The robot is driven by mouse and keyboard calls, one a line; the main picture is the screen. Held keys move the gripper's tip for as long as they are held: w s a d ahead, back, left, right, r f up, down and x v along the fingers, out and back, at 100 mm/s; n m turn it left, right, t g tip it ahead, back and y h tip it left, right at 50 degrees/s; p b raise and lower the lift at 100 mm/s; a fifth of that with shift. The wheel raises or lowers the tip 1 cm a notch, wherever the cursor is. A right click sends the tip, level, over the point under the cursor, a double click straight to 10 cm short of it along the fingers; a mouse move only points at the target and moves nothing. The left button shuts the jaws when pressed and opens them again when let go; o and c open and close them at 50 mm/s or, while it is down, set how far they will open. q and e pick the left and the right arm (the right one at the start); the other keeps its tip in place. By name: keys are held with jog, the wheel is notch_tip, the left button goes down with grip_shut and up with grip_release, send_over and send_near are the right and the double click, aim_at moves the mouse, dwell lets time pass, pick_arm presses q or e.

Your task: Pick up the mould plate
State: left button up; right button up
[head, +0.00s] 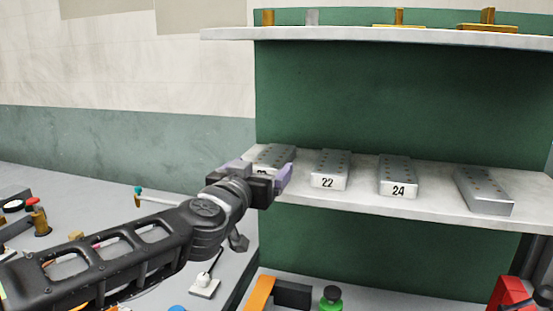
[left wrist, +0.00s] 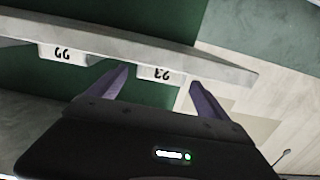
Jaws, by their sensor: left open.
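Several grey mould plates lie in a row on the middle shelf. The leftmost plate (head: 274,152) is partly hidden behind my left gripper (head: 266,174); its front label reads 23 upside down in the left wrist view (left wrist: 160,73). To its right are plate 22 (head: 329,168), also visible in the left wrist view (left wrist: 68,53), and plate 24 (head: 398,174). A further plate with no readable label (head: 484,191) is at the right. My left gripper (left wrist: 160,88) is open, its purple fingers apart on either side of plate 23's front in the picture. Contact cannot be told. My right gripper is out of view.
The middle shelf (head: 440,212) has a pale front edge, with a green back panel (head: 370,95) behind it. The upper shelf (head: 360,38) holds brass-coloured parts. Below are an orange part (head: 258,293), a green knob (head: 331,295) and a red part (head: 508,294).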

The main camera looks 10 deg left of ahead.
aim_at(269, 160)
pick_arm(q)
jog(key=shift+s+r, duration=0.15)
jog(key=shift+s, duration=0.15)
jog(key=shift+w+f, duration=0.2)
jog(key=shift+w, duration=1.2)
jog(key=shift+r, duration=0.1)
jog(key=shift+w+d+b, duration=0.15)
jog(key=shift+w, duration=1.2)
jog(key=shift+w+d+b, duration=0.1)
jog(key=shift+w+b, duration=0.05)
jog(key=shift+w, duration=1.15)
jog(key=shift+s, duration=0.1)
jog(key=shift+c, duration=0.6)
grip_shut()
